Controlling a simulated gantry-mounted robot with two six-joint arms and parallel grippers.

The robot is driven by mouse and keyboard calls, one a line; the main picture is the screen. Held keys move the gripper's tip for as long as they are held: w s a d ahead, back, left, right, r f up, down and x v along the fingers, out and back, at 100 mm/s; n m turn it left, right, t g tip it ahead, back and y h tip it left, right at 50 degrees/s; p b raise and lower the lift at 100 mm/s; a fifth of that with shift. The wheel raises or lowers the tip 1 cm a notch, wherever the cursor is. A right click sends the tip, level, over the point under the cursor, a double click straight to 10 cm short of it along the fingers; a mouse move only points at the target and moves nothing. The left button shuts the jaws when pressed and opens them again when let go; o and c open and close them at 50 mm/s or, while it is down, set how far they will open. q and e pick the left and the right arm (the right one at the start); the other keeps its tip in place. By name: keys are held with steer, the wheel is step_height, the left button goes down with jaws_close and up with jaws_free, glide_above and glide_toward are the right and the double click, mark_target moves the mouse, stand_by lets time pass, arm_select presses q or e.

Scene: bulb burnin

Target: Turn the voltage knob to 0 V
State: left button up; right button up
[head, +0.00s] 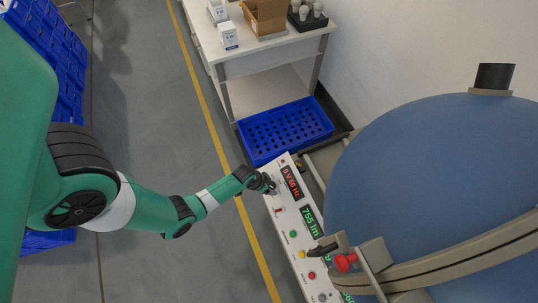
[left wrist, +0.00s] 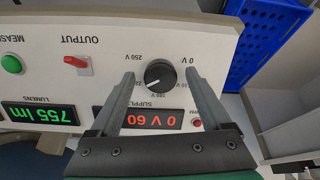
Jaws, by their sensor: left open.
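The voltage knob (left wrist: 160,75) is round and black, on the white control panel (left wrist: 210,35), which appears upside down in the left wrist view. Its white mark points lower left, toward a partly hidden label starting "22"; the 0 V label is at upper right. My left gripper (left wrist: 158,78) is open, one finger on each side of the knob, with gaps visible. In the head view the left gripper (head: 270,186) is at the panel's far end and hides the knob. The red supply display (head: 291,182) reads 0 V 60 Hz. My right gripper is not in view.
A red output switch (left wrist: 77,62) and green button (left wrist: 12,64) are near the knob. The lumens display (head: 310,221) reads 755 lm. A large blue sphere (head: 430,170) stands right of the panel. A blue crate (head: 285,130) lies beyond it.

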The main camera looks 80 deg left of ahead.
arm_select(q)
steer(key=shift+w+f, duration=0.15)
steer(key=shift+f, duration=0.1)
jaws_close()
